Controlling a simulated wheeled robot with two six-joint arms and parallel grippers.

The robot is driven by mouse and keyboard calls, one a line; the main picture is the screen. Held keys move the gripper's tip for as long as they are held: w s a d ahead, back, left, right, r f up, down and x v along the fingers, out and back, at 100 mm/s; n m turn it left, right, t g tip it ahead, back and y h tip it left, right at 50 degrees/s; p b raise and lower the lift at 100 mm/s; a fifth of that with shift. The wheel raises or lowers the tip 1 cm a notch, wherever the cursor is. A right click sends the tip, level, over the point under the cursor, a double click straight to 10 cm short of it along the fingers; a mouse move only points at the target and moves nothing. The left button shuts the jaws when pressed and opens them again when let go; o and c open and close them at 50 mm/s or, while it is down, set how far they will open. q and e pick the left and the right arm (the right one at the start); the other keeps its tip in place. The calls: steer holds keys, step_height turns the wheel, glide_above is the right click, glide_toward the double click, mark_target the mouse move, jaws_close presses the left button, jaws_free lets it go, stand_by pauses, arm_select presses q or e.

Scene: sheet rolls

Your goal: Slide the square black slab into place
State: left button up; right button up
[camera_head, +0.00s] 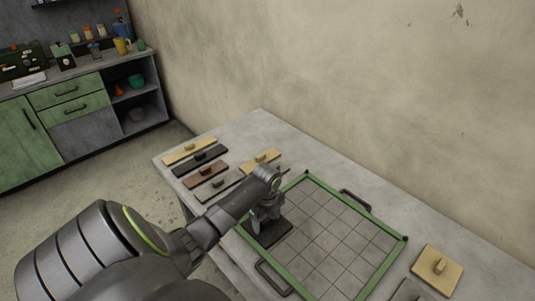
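The square black slab (271,235) lies flat at the left corner of the green-framed tray (367,213), whose floor is marked with a grid of squares. My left gripper (260,225) points down over the slab's upper left part, with its fingers at the slab. The fingers and wrist cover that part, so any knob there is hidden. I cannot tell whether the fingers are closed on it. My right gripper is out of view.
Several knobbed slabs lie left of the tray: a tan one (190,152), a black one (199,161), a brown one (206,175) and others. A tan square slab (437,272) lies right of the tray. Handles (355,201) stick out from the frame. A wall stands behind the table.

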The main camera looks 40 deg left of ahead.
arm_select(q)
steer(key=shift+w, duration=0.1)
steer(key=shift+r, duration=0.35)
step_height(320, 180, up, 17)
steer(key=p, duration=0.3)
steer(key=shift+f+p, duration=0.15)
steer(key=shift+p, duration=0.15)
